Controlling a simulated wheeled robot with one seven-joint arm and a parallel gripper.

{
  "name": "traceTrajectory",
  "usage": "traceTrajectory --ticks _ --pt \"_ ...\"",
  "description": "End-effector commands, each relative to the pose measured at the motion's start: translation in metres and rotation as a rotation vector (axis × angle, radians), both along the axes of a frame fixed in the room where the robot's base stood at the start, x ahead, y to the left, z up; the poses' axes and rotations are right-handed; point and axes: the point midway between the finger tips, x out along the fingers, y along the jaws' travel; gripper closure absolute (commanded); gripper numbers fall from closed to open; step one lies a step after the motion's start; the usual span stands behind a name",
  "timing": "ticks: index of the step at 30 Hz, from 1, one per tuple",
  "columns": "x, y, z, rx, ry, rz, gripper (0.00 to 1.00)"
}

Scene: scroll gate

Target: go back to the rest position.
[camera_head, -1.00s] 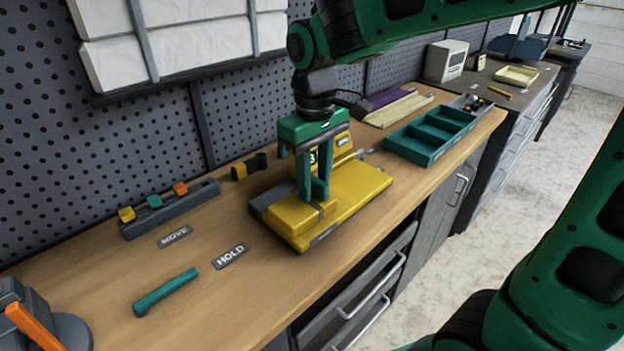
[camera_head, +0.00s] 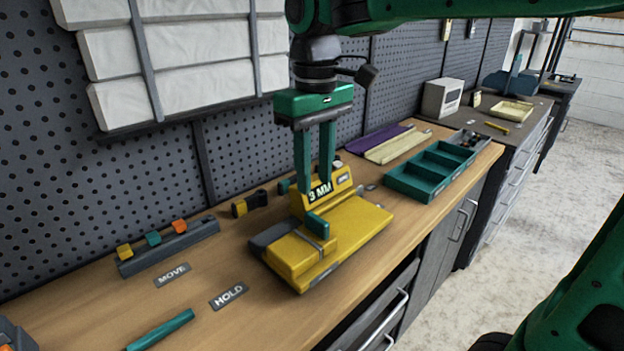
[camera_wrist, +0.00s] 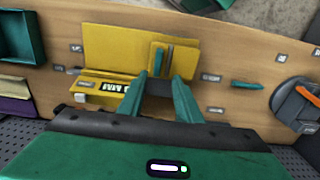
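My gripper (camera_head: 315,186) is open and empty, pointing down above the yellow fixture (camera_head: 360,218) on the workbench. Its two green fingers are apart, with a clear gap between them. The fixture has a raised plate marked "3 MM", a yellow block (camera_head: 297,256) with a grey strip, and a small teal piece (camera_head: 317,224) at the block's back edge. In the wrist view the spread fingers (camera_wrist: 159,84) frame part of the fixture (camera_wrist: 115,47). I cannot tell the exact height of the fingertips above it.
A teal bar (camera_head: 160,332) lies in front of the "HOLD" label (camera_head: 229,295). A grey rack (camera_head: 170,248) holds coloured clips. A teal divided tray (camera_head: 432,170) stands right, beside purple and cream strips. The pegboard wall (camera_head: 240,150) and white rolls (camera_head: 180,60) are behind my gripper.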

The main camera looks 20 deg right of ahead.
Motion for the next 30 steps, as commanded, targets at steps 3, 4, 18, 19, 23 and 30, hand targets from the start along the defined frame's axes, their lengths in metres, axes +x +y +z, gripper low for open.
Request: traceTrajectory --ticks 3,4,18,19,23,30 --pt "0.000 0.000 0.000 0.000 0.000 0.000 0.69" --pt "0.000 0.000 0.000 0.000 0.000 0.001 0.69" --pt "-0.052 -0.152 -0.059 -0.003 -0.002 -0.477 0.69" --pt "-0.062 -0.167 -0.067 -0.003 -0.002 -0.532 0.69" --pt "-0.112 -0.219 -0.101 -0.001 0.000 -0.759 0.69" --pt "-0.181 -0.256 -0.145 0.004 0.009 -1.015 0.69"
